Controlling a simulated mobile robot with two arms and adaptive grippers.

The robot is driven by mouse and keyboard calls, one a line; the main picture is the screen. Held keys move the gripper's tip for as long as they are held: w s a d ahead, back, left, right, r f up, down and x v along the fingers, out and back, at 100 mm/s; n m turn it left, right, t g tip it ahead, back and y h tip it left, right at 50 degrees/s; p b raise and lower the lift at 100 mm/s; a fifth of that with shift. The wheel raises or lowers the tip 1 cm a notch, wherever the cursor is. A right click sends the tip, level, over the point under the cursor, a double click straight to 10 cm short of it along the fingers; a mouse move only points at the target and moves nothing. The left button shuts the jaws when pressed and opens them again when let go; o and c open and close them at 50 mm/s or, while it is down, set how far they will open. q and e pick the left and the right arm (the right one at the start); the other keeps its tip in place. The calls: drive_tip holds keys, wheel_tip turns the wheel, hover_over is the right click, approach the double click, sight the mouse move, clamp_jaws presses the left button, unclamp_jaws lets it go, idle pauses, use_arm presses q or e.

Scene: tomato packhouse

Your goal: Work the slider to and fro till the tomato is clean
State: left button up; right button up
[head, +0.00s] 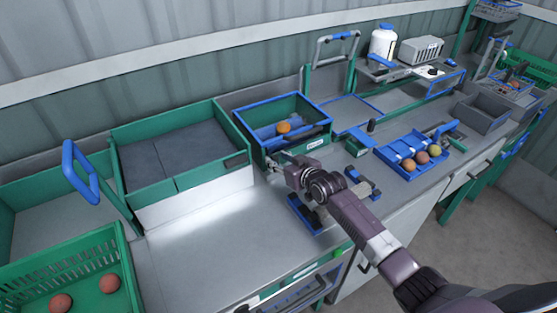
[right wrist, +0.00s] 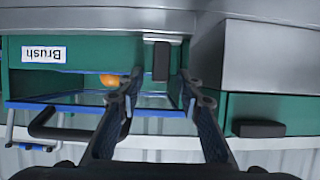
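The brush box (head: 262,143) is green with a blue rim and carries a "Brush" label, which reads upside down in the right wrist view (right wrist: 41,54). One orange-red tomato (head: 283,127) lies in it; part of it also shows in the right wrist view (right wrist: 108,79). A dark upright block (right wrist: 161,61), seemingly the slider's grip, stands at the box front. My right gripper (head: 277,164) is at the box's front left. In the right wrist view its fingers (right wrist: 160,84) are apart, one on each side of the block, with gaps showing. My left gripper is not in view.
A green bin (head: 222,186) with a dark handle stands close left of the box. A green crate (head: 120,240) with tomatoes is at lower left. A blue tray (head: 392,155) with several tomatoes lies to the right.

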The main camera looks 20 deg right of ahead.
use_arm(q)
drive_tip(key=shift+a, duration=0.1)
use_arm(e)
drive_tip(key=v, duration=1.2)
